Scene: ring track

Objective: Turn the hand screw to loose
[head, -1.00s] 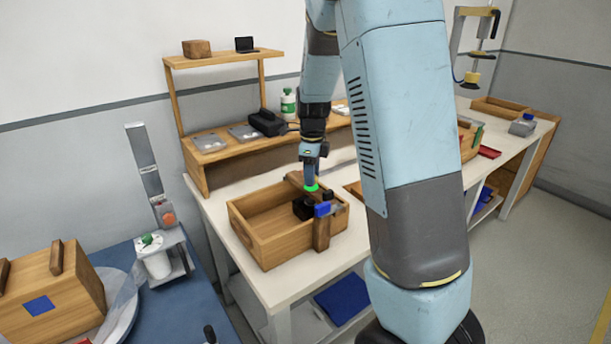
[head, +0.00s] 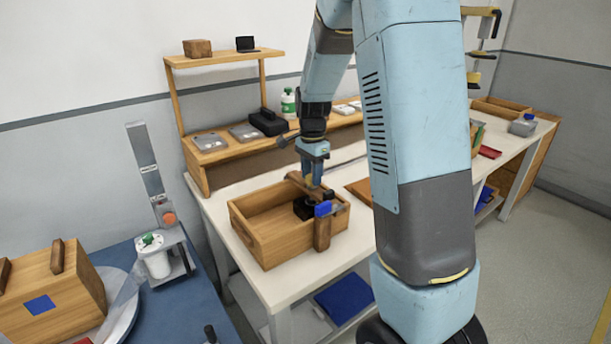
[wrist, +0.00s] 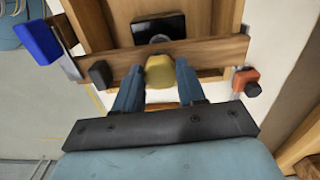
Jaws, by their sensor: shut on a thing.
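The hand screw shows as a rounded yellow knob (wrist: 160,71) on a wooden bar (wrist: 205,50) in the wrist view. My gripper (wrist: 158,84) has one blue finger on each side of the knob and is shut on it. In the head view my gripper (head: 312,184) points down at the bar across the wooden box (head: 272,250); the knob cannot be made out there. How far the screw is turned cannot be told.
A blue handle (wrist: 40,41) and a black knob (wrist: 100,74) sit at the bar's left, a red-orange part (wrist: 246,82) at its right. A black item (head: 303,208) is in the box. A shelf (head: 225,145) stands behind. The white bench (head: 282,290) is clear in front.

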